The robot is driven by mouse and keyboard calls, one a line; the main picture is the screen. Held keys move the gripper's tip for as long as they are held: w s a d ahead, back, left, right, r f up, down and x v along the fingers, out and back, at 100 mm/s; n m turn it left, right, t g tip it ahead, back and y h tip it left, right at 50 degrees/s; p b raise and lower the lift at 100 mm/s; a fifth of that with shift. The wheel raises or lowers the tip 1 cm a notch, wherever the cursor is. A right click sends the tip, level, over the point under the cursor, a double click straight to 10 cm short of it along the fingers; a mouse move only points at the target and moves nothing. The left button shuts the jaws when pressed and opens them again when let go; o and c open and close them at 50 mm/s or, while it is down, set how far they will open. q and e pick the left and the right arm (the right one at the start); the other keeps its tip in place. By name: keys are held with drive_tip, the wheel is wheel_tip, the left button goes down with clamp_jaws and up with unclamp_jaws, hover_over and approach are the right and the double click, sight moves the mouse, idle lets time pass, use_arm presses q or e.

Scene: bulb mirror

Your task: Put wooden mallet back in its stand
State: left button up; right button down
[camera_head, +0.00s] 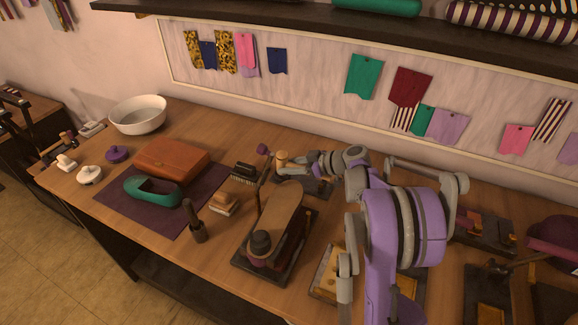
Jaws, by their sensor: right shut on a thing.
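My right arm reaches in from the lower right. Its gripper (303,162) is shut on a light wooden piece that looks like the head of the wooden mallet (282,158), held near the back middle of the bench. The mallet's handle is mostly hidden by the gripper. A dark, low base (318,187) shows just below the gripper and may be the mallet's stand. I cannot tell whether the mallet touches it. My left gripper is not in view.
A long sanding-like machine (274,230) stands in front of the gripper.

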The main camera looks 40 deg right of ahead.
drive_tip(key=shift+f, duration=0.15)
drive_tip(key=shift+f+b, duration=0.55)
drive_tip(key=shift+f, duration=0.2)
drive_tip(key=shift+c, duration=1.7)
unclamp_jaws()
drive_tip(key=shift+s, duration=0.1)
drive_tip(key=v, duration=0.7)
drive_tip(key=shift+s+d+r, duration=0.1)
drive_tip(key=shift+s, duration=0.05)
drive_tip(key=shift+r, duration=0.1)
